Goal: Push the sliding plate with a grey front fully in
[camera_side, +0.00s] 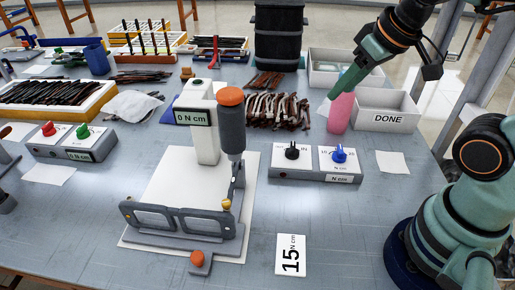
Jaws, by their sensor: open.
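A fixture with a white baseplate (165,185) stands left of centre on the bench. Eyeglass frames (182,222) in dark grey lie across its front. Below them a flat grey plate (165,241) sticks out toward the front edge, with an orange knob (197,259) on it. I take this for the sliding plate, but how far it sits in I cannot tell. A screwdriver with an orange cap (231,125) stands upright at the fixture's right. My gripper (338,93) is at the upper right, far from the plate, beside a pink bottle; it is open and holds nothing visible.
A pink bottle (340,114) and the DONE tray (387,111) stand near my gripper. A box with black and blue knobs (315,163) lies between it and the fixture. A card reading 15 N cm (290,254) lies right of the plate. The bench in front is mostly clear.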

